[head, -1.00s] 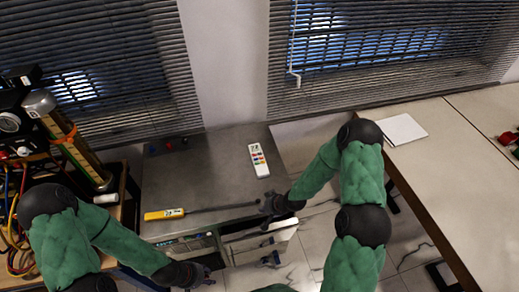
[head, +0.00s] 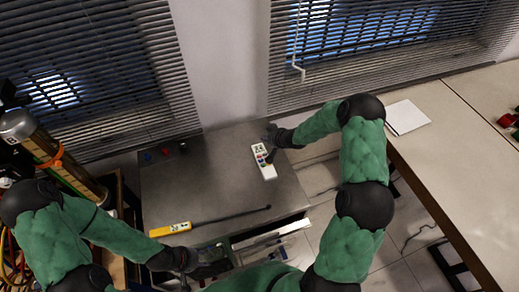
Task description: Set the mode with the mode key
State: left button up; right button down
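A white handheld meter (head: 265,172) with small coloured keys lies on the dark grey cabinet top, near its right side. My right gripper (head: 269,154) is at the meter, its fingertips over the keys and covering some of them. Which key is under the fingertips, and whether they touch it, is too small to tell. A yellow handheld instrument (head: 171,229) with a long thin dark probe lies near the front edge of the cabinet top. My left gripper (head: 196,263) is low in front of the cabinet, away from the meter; its fingers are unclear.
The grey cabinet top (head: 215,175) is mostly bare between the two instruments. Small red, blue and dark items (head: 165,151) sit at its back left. An open drawer (head: 272,240) juts out in front. A pale table (head: 460,175) with a white sheet (head: 406,117) stands at right.

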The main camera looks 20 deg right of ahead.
jog(key=shift+s+r, duration=0.1)
dwell(0.3)
jog(key=b, duration=0.7)
send_over(266, 155)
notch_tip(266, 155, down, 8)
jog(key=shift+r, duration=0.2)
jog(key=shift+f, duration=0.65)
dwell(0.5)
jog(key=shift+f+b, duration=0.4)
jog(key=shift+f, duration=0.05)
jog(key=shift+f, duration=0.35)
dwell(0.6)
jog(key=shift+r, duration=0.1)
jog(key=shift+r+p, duration=0.5)
jog(key=shift+r, duration=0.25)
